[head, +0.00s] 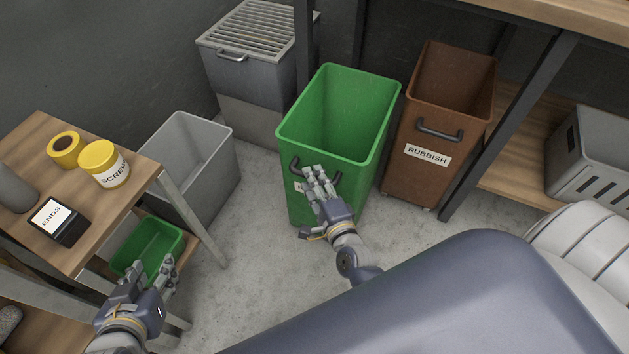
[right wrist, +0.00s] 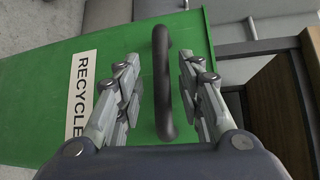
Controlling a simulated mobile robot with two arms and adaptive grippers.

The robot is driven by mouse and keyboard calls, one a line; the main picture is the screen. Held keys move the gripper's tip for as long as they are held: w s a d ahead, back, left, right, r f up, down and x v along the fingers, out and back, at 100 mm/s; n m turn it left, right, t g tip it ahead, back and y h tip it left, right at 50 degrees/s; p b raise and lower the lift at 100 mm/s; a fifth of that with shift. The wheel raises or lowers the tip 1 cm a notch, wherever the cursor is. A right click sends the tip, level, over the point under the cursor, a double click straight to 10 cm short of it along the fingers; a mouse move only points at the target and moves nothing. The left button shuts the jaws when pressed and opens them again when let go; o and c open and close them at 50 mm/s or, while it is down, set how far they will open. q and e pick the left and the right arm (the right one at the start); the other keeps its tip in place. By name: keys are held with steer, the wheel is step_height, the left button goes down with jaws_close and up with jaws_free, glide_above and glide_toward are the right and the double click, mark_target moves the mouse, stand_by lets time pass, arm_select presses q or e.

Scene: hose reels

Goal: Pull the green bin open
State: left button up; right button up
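The tall green bin (head: 335,100) stands upright on the floor in the middle of the head view, its open top showing an empty-looking inside. Its dark handle (head: 296,168) is on the near face, partly hidden by my right gripper (head: 314,177). In the right wrist view, the handle (right wrist: 162,85) lies between the two open fingers of my right gripper (right wrist: 160,65), with a gap on each side. A white RECYCLE label (right wrist: 80,95) is on the green face (right wrist: 40,90). My left gripper (head: 152,272) looks open and empty at the lower left, away from the tall bin.
A brown RUBBISH bin (head: 416,175) stands close on the right. A grey slatted-lid box (head: 245,75) is behind left. A grey bin (head: 210,178) and a small green bin (head: 150,240) are by the wooden table (head: 115,215). Bare floor (head: 255,250) lies in front.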

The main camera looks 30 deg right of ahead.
steer(key=s+r, duration=0.1)
steer(key=s, duration=1.1)
steer(key=shift+a+r, duration=0.35)
steer(key=shift+a, duration=0.05)
steer(key=shift+w, duration=0.1)
